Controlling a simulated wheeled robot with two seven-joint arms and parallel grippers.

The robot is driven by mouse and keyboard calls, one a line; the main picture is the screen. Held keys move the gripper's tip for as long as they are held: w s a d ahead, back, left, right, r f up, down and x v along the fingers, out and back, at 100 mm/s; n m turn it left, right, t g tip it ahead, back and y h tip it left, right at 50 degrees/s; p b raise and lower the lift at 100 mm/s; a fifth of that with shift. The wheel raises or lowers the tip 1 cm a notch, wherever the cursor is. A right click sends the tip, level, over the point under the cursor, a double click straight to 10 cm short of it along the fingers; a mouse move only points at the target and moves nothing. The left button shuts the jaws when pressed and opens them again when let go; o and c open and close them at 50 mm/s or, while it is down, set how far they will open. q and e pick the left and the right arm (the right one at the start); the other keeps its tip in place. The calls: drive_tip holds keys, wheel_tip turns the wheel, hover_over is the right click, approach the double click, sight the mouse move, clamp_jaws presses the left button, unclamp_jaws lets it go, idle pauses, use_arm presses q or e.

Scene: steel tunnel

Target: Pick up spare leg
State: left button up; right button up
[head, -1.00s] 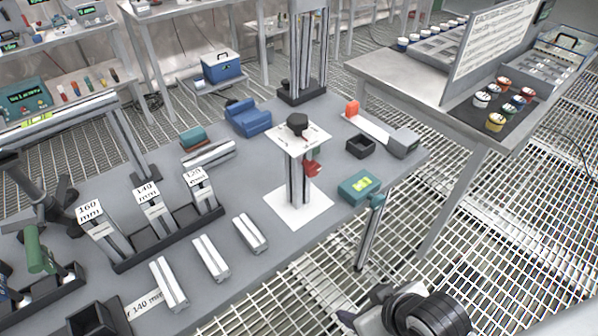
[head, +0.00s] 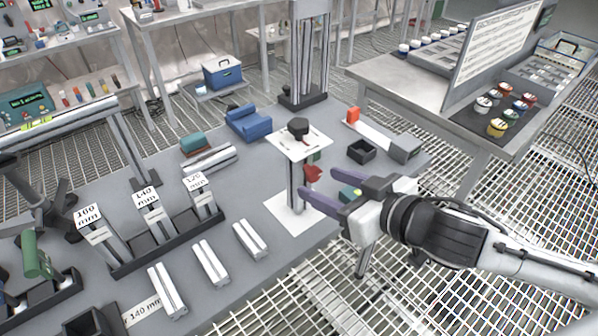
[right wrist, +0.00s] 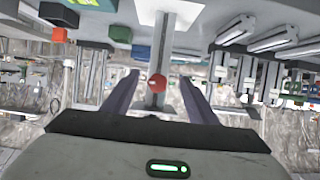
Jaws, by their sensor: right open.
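Three pale metal profile pieces lie side by side on the grey table: the longest (head: 167,291), a middle one (head: 211,263) and the shortest (head: 250,240). I cannot tell which is the spare leg. A post stand (head: 293,187) with a white top plate (head: 299,143) and a red knob (head: 313,173) stands to their right. My right gripper (head: 318,187) is open and empty, right of the stand and pointing at it. In the right wrist view, which looks upside down, the post and red knob (right wrist: 158,83) show between the fingers. My left gripper is not visible.
A rack holds upright pieces marked 160 mm (head: 89,216), 140 mm (head: 147,196) and 120 mm (head: 195,181). A black box (head: 361,151) and a blue block (head: 248,124) stand behind.

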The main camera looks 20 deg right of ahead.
sight(298, 173)
drive_tip(key=x, duration=0.9)
drive_tip(key=shift+w+f+p, duration=0.15)
drive_tip(key=shift+f+p, duration=0.1)
drive_tip(key=shift+p, duration=0.05)
clamp_jaws()
drive_tip(key=shift+r, duration=0.15)
